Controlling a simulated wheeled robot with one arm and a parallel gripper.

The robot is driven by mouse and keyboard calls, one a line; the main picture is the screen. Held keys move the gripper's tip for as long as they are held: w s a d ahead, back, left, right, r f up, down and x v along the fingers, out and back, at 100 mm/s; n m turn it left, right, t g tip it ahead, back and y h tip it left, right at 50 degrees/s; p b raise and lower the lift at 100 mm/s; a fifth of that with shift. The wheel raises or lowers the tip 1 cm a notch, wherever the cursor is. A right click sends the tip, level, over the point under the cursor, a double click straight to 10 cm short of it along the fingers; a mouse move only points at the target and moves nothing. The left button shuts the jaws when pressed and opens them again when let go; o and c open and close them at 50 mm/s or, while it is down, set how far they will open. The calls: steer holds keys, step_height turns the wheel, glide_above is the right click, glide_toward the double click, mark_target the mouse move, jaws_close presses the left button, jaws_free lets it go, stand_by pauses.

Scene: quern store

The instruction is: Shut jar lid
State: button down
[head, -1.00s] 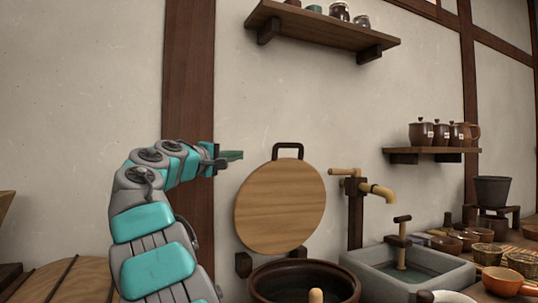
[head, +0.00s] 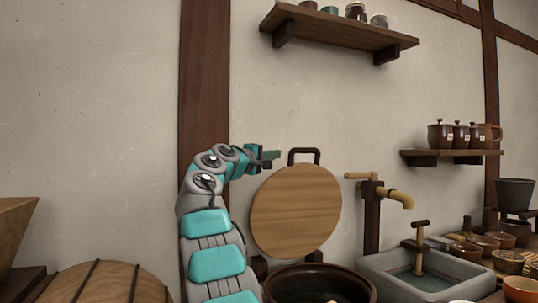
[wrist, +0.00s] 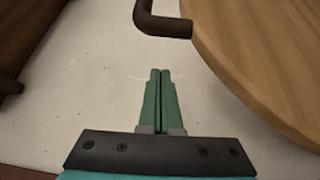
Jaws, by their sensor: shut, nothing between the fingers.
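The jar lid (head: 296,212) is a round wooden disc with a dark handle (head: 303,153) on top. It stands upright, raised at the back of the dark brown jar (head: 318,280), whose mouth is open. My gripper (head: 272,155) is shut and empty, to the left of the lid's upper edge and apart from it. In the wrist view my shut fingers (wrist: 160,72) point toward the pale wall, with the lid (wrist: 265,60) at the right and its handle (wrist: 160,20) just beyond the fingertips.
A stone basin (head: 425,275) with a tap (head: 385,195) stands right of the jar. A wall shelf (head: 345,32) hangs above, and another shelf (head: 450,156) holds brown lidded pots. Bowls crowd the right side. A rounded wooden thing (head: 100,285) is at lower left.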

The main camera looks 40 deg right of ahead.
mark_target(279, 171)
steer(key=shift+s+a+f+b, duration=0.15)
steer(key=shift+s+b, duration=0.1)
steer(key=shift+s, duration=0.2)
steer(key=shift+s+f+b, duration=0.1)
steer(key=shift+s+b, duration=0.1)
steer(key=shift+s, duration=0.85)
steer(key=shift+s+a+f, duration=0.1)
steer(key=shift+s, duration=0.2)
steer(key=shift+s+f+b, duration=0.1)
steer(key=shift+b, duration=0.3)
